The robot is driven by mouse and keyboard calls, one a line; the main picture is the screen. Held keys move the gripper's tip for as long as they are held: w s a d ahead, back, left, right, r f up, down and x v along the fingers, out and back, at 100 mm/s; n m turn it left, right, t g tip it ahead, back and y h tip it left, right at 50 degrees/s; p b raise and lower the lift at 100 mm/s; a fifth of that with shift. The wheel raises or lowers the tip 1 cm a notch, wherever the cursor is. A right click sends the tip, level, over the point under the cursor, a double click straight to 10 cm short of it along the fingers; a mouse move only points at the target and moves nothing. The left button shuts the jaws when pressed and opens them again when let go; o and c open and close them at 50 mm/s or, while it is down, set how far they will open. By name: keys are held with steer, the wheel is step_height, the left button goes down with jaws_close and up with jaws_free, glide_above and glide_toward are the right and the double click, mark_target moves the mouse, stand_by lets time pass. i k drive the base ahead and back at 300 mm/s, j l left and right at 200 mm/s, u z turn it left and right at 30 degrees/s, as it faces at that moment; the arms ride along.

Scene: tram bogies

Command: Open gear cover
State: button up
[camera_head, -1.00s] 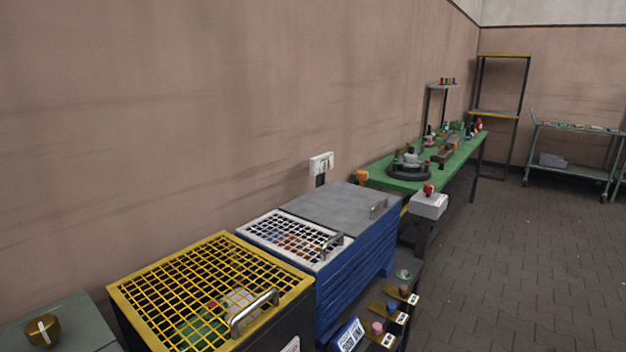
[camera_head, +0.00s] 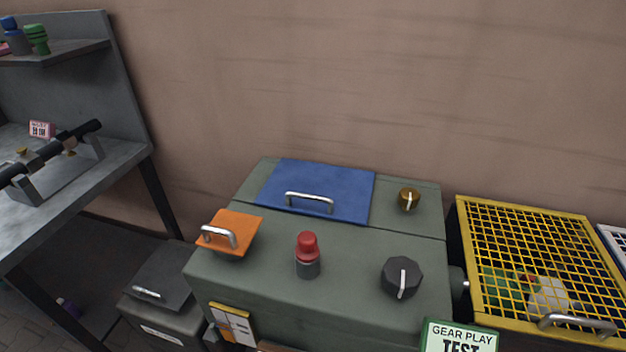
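I cannot tell for sure which lid is the gear cover. A green-grey machine housing (camera_head: 340,305) bears a sign (camera_head: 460,338) reading "GEAR PLAY TEST". On its top, a blue lid (camera_head: 345,183) with a silver bar handle (camera_head: 309,203) lies shut at the back. A smaller orange flap (camera_head: 238,224) with a silver handle (camera_head: 218,236) sits at the left front and looks slightly tilted. A yellow mesh lid (camera_head: 525,240) with a bar handle (camera_head: 577,325) lies shut on the box at the right, with green and white parts beneath. My gripper is not in view.
The housing also carries a red-capped cylinder (camera_head: 307,254), a black knob (camera_head: 402,277) and a brass knob (camera_head: 409,199). A grey bench (camera_head: 60,195) stands at the left. A low grey box (camera_head: 160,290) stands between them. The wall is close behind.

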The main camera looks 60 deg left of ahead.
mark_target(342, 194)
steer(key=u, duration=1.55)
